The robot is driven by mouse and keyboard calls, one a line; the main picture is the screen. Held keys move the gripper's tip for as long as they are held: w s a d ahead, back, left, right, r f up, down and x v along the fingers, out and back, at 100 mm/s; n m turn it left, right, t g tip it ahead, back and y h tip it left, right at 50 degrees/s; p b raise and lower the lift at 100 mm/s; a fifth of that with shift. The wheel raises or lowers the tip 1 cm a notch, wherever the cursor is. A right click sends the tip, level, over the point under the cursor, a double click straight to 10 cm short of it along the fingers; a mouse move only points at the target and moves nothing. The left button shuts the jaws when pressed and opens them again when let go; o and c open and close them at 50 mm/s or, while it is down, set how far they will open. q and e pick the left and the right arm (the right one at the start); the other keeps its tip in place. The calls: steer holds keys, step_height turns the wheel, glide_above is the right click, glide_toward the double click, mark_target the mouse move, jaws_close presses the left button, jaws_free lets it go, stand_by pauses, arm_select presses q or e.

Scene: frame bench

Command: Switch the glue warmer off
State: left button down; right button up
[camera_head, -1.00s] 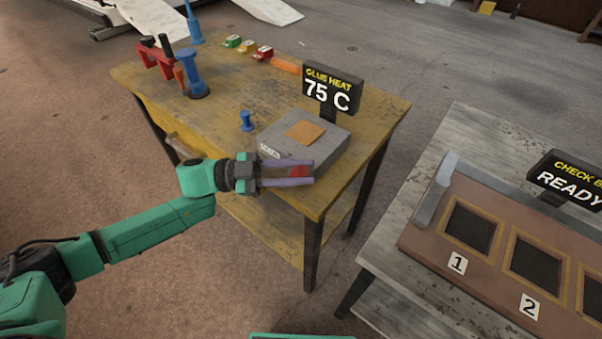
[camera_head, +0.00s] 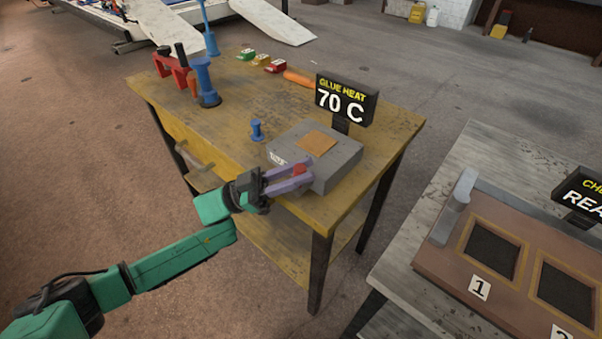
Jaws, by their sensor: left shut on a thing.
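The glue warmer (camera_head: 345,166) is a grey box with an orange-brown pad (camera_head: 318,142) on top, near the front right corner of the yellow bench. Its black sign (camera_head: 345,101) reads "GLUE HEAT 70 C". A red switch (camera_head: 299,169) is on the warmer's front face. My left gripper (camera_head: 304,172) reaches in from the left, its two purple fingers shut on the red switch. The fingers partly hide the switch, so its setting cannot be told. A white label (camera_head: 277,158) is on the same face, left of the fingers. My right gripper is not in view.
The yellow bench (camera_head: 235,117) also holds a small blue spool-shaped piece (camera_head: 257,130), blue and red tools (camera_head: 206,84) and several coloured small items (camera_head: 275,66). A grey table (camera_head: 425,285) with a brown numbered board (camera_head: 450,259) stands at right, across a gap.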

arm_select(q)
steer(key=shift+f, duration=0.15)
steer(key=c, duration=0.6)
jaws_free()
steer(key=shift+c, duration=0.2)
steer(key=shift+a, duration=0.1)
steer(key=b+v, duration=0.4)
steer(key=v, duration=1)
steer(key=shift+a, duration=0.2)
steer(key=shift+s+f, duration=0.1)
steer(key=shift+f, duration=0.05)
